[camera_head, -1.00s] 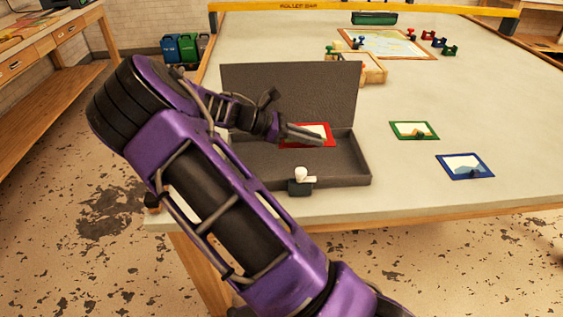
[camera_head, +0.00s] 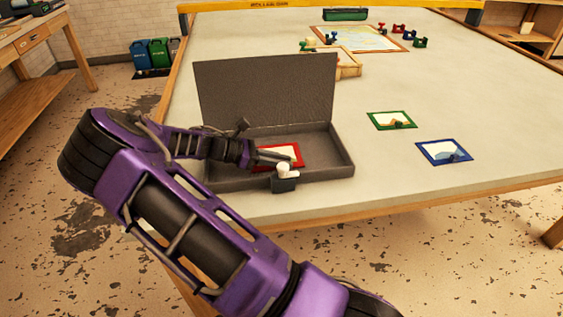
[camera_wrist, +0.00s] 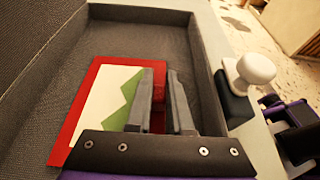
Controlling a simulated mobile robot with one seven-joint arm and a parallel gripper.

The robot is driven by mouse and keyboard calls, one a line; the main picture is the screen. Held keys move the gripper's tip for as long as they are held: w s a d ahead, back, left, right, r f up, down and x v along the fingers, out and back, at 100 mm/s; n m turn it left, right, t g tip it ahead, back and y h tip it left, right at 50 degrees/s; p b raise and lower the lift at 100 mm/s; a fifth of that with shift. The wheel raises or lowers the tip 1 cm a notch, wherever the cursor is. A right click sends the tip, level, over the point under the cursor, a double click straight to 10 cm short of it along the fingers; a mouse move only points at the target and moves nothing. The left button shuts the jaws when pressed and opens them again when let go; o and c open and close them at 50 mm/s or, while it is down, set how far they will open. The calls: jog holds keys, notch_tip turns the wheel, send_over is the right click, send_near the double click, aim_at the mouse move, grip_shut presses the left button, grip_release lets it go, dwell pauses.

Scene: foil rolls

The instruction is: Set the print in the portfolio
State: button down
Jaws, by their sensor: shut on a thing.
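The red-framed print (camera_head: 292,149), with a green and cream picture, is over the inside of the open grey portfolio case (camera_head: 340,160). In the wrist view the print (camera_wrist: 90,105) lies within the case walls (camera_wrist: 205,65), near the front wall. My gripper (camera_head: 284,163) is shut on the print, with a red part of it between the fingers (camera_wrist: 160,88). The fingers hide part of the print. I cannot tell whether the print touches the case floor. The case lid (camera_head: 265,90) stands upright at the back.
A white knob (camera_head: 284,170) on a dark block sits at the case's front edge. A green-framed picture (camera_head: 378,122) and a blue-framed picture (camera_head: 432,151) lie to the right on the table (camera_head: 400,200).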

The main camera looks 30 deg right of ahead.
jog(key=shift+f, duration=0.15)
jog(key=c, duration=0.8)
grip_release()
jog(key=shift+r, duration=0.2)
jog(key=shift+w+a+r, duration=0.1)
jog(key=shift+a+r, duration=0.05)
jog(key=shift+a, duration=0.1)
jog(key=p+v, duration=0.1)
jog(key=v, duration=1)
jog(key=shift+a, duration=0.15)
